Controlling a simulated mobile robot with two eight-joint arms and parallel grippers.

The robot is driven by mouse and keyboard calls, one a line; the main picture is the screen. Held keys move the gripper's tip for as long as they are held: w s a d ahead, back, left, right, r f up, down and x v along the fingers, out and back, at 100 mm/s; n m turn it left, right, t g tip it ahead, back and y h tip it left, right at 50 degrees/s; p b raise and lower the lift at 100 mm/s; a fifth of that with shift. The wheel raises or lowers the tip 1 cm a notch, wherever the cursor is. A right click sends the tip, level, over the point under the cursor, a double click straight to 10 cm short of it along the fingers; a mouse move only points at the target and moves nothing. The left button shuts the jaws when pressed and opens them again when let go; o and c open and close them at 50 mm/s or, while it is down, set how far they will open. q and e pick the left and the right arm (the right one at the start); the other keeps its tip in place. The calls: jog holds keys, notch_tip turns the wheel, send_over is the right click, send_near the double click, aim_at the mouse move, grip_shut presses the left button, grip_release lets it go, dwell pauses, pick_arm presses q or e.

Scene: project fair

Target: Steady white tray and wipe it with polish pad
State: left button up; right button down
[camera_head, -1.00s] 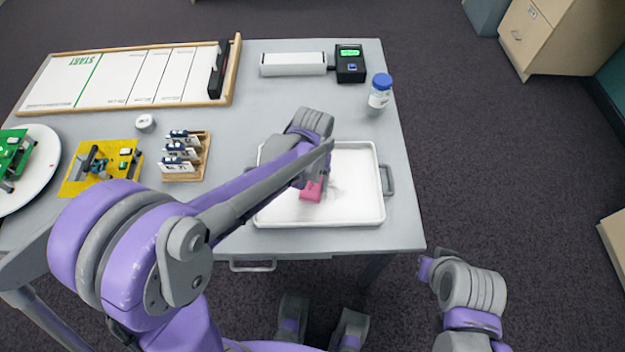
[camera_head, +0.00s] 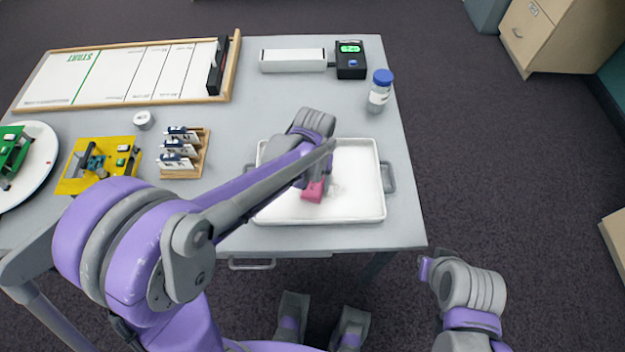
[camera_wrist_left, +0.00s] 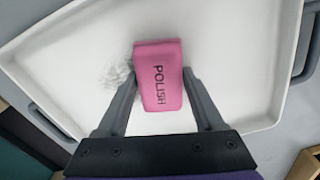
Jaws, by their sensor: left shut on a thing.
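The white tray (camera_head: 355,205) lies on the grey table near its front right corner. It has grey handles and a faint grey smudge on its floor. My left gripper (camera_head: 316,186) is over the tray and shut on the pink polish pad (camera_head: 312,192). In the left wrist view the pad (camera_wrist_left: 158,75), marked POLISH, sits between the two fingers (camera_wrist_left: 160,95), with the smudge (camera_wrist_left: 118,75) just left of it. The pad is at the tray floor; contact is hard to confirm. My right arm is low at the right, off the table, and its fingertips do not show.
A blue-capped jar (camera_head: 379,92) stands behind the tray's right side. A black box with a green display (camera_head: 350,60) is at the back. A wooden rack (camera_head: 186,155), a yellow board (camera_head: 98,165) and a white round plate (camera_head: 40,170) are left.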

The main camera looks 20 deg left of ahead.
aim_at(335, 187)
pick_arm(q)
jog(key=shift+w+d+r, duration=0.1)
jog(key=shift+w+d, duration=0.1)
jog(key=shift+d, duration=0.5)
jog(key=shift+w+d, duration=0.2)
jog(key=shift+d, duration=0.5)
jog(key=shift+w+d, duration=0.2)
jog(key=shift+d, duration=0.55)
jog(key=shift+w+d, duration=0.15)
jog(key=shift+d, duration=0.55)
jog(key=shift+a, duration=0.1)
jog(key=shift+s+a+f+b, duration=0.15)
jog(key=shift+s+a, duration=0.1)
jog(key=shift+a, duration=0.5)
jog(key=shift+s+a+f+b, duration=0.1)
jog(key=shift+s+a+b, duration=0.1)
jog(key=shift+a, duration=0.55)
jog(key=shift+s+a+r, duration=0.1)
jog(key=shift+s+a, duration=0.1)
jog(key=shift+a, duration=0.55)
jog(key=shift+s+a, duration=0.2)
jog(key=shift+a, duration=0.5)
jog(key=shift+w, duration=0.15)
